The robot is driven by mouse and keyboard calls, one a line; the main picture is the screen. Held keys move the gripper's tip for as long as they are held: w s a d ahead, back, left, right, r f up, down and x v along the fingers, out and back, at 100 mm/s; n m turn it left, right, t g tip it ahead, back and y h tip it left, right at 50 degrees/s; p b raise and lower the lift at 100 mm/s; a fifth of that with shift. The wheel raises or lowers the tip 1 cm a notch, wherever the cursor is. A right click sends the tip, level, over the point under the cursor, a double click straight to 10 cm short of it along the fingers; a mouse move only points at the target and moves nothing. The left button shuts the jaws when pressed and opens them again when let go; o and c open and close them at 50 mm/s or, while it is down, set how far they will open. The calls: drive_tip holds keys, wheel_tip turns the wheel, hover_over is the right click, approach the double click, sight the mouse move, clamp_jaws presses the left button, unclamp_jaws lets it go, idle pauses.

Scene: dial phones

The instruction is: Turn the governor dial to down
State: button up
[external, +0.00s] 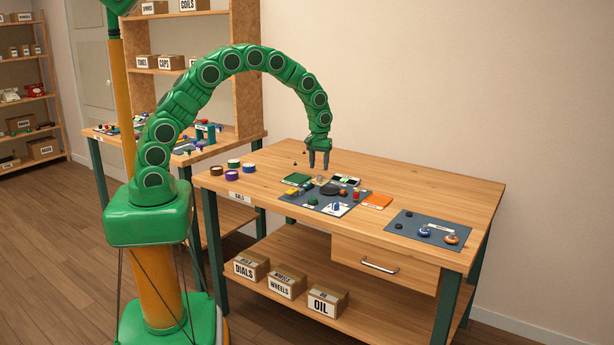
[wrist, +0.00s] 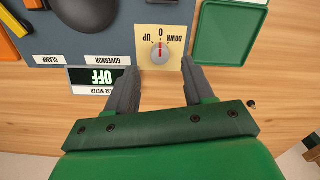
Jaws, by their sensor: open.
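The governor dial (wrist: 160,52) is a small grey knob with a red pointer line, on a pale yellow plate (wrist: 144,67). The plate's lettering is upside down in the wrist view, with UP on the left, 0 at the top and DOWN on the right. The red line points to 0. My gripper (wrist: 162,69) is open and empty, its two fingers apart near the plate's lower corners, with the dial a little beyond the gap. In the external view my gripper (external: 319,165) points down above the table; the dial is too small to make out there.
The blue-grey mat (external: 371,198) holds several other parts. A second mat (external: 403,230) lies right. Bare wooden tabletop (external: 440,195) surrounds them.

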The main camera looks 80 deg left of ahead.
sight(319, 176)
drive_tip(key=shift+f, duration=2.4)
drive_tip(key=shift+c, duration=0.4)
clamp_jaws()
